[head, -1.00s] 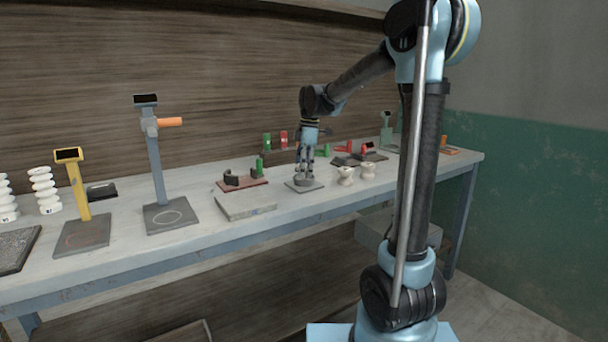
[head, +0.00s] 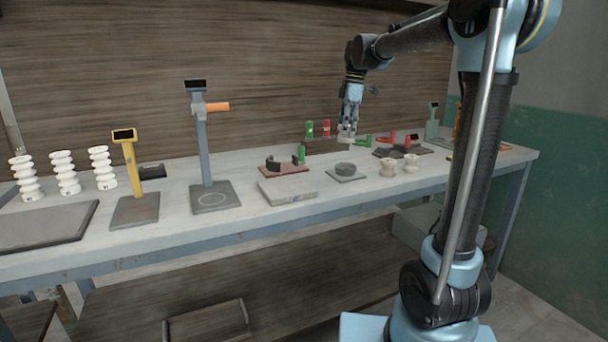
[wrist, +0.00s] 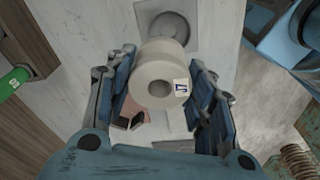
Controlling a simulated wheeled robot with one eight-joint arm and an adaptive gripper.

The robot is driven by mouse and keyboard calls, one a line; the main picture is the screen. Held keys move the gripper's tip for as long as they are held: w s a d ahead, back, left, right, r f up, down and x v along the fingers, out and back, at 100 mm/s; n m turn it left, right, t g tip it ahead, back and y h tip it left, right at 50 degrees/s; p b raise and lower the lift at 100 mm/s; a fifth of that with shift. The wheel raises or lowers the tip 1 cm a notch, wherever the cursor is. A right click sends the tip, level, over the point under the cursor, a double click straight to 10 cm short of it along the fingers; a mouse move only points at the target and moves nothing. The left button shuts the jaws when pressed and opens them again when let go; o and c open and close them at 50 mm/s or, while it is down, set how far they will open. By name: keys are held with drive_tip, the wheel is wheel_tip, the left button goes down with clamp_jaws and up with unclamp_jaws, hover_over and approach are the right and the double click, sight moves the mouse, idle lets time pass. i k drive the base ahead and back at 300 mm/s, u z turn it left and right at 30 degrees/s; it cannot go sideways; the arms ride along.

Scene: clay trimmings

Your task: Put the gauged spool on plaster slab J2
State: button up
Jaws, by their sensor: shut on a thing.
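My gripper (head: 348,132) is raised above the bench, behind the small plate with the dark round pad. It is shut on a cream spool (wrist: 150,82), which shows between the fingers in the wrist view; it also shows small in the head view (head: 346,131). The spool has a round hole and a small white tag with dark marks that I cannot read surely. A pale, thick slab (head: 289,193) lies bare near the bench's front edge, left of the plate. It has a small mark on its front side, too small to read.
The plate with the dark pad (head: 346,176) is empty. Two cream spools (head: 389,168) stand to its right. A reddish board with a dark cradle (head: 284,171) lies behind the slab. A blue-grey post gauge (head: 205,150) and a yellow one (head: 131,165) stand to the left.

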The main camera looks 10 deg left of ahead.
sight(286, 185)
drive_tip(key=z, duration=0.65)
drive_tip(key=k, duration=1.7)
drive_tip(key=u, duration=0.7)
drive_tip(key=i, duration=1)
drive_tip(key=z, duration=0.05)
